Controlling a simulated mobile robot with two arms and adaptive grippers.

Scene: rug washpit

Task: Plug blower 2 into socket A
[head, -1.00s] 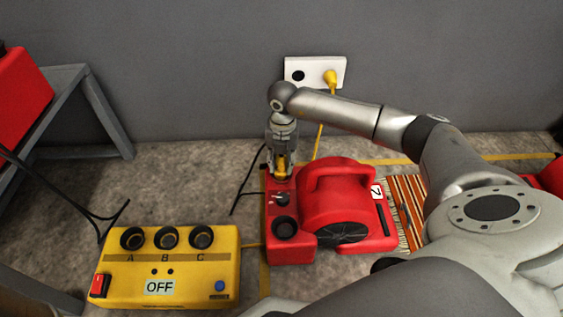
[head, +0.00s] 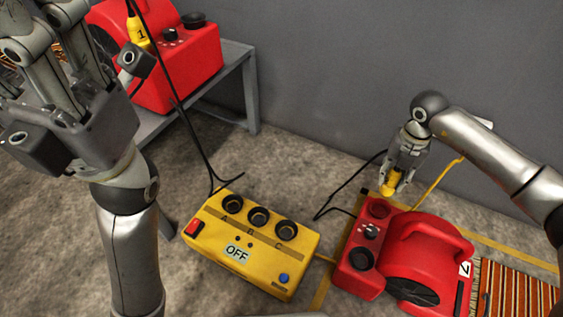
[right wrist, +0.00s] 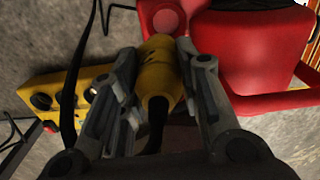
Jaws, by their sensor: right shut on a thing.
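My right gripper (head: 394,186) is shut on a yellow plug (right wrist: 160,68), with a black cable leaving its near end. It holds the plug just above the back corner of red blower 2 (head: 430,246), near a round red recess. Whether the plug tip touches it is unclear. The yellow power box (head: 262,260) stands left of the blower. Socket A (head: 233,202) is its leftmost round socket, beside B and C, and all three look empty. The display reads OFF. My left gripper (head: 60,50) is raised at upper left, its fingers apart and its tips partly out of frame.
Another red blower (head: 165,75) stands on a grey bench (head: 245,70) at upper left, with yellow plug 1 (head: 138,28) hanging by it. Black cables hang down behind the box. A striped rug (head: 515,288) lies at right.

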